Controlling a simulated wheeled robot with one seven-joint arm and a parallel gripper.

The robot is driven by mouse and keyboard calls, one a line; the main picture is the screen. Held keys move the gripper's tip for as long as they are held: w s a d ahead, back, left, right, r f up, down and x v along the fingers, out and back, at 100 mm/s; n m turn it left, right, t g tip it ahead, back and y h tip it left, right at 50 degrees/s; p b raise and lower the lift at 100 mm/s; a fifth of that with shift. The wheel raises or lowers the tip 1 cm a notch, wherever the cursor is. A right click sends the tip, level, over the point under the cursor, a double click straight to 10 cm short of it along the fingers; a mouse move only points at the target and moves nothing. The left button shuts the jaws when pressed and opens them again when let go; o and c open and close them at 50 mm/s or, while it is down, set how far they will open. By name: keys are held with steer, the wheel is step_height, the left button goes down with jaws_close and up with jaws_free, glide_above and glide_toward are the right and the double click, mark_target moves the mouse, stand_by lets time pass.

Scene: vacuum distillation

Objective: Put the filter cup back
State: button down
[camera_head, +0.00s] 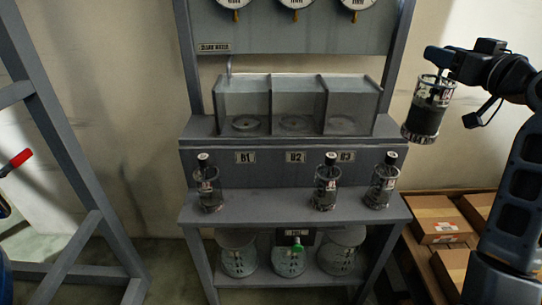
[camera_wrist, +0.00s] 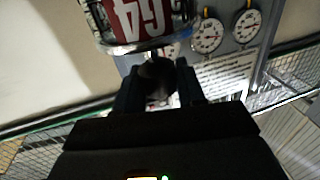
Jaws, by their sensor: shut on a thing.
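My gripper (camera_head: 438,62) is at the upper right of the head view, shut on the dark top knob of a filter cup (camera_head: 428,112). The cup is clear with dark filling and hangs slightly tilted, in the air right of the grey rack. In the wrist view, the dark knob (camera_wrist: 158,78) sits between the fingers and the cup's red label (camera_wrist: 138,20) shows at the top. Similar cups stand on the rack's middle shelf: a left one (camera_head: 209,188), a middle one (camera_head: 326,187) and a right one (camera_head: 382,185). A wider bare gap lies between the left and middle cups.
A three-part clear tank (camera_head: 298,106) stands on the upper shelf (camera_head: 398,128) above the B1, B2 and B3 labels. Several glass vessels (camera_head: 238,258) and a green knob (camera_head: 297,245) are below. Cardboard boxes (camera_head: 438,218) lie at the right; a grey frame (camera_head: 70,150) stands left.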

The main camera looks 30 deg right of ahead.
steer(key=w+a+f+n+y, duration=0.1)
steer(key=w+a+f, duration=0.3)
steer(key=a+f, duration=1.5)
steer(key=w+a+f+n+t+y, duration=0.1)
steer(key=w+a+f+n+y, duration=0.1)
steer(key=a+f, duration=1.6)
steer(key=shift+w+a+f+n+y, duration=0.35)
steer(key=shift+w+f+y, duration=0.75)
steer(key=shift+f, duration=1.05)
steer(key=shift+s+f, duration=0.15)
steer(key=shift+s, duration=0.05)
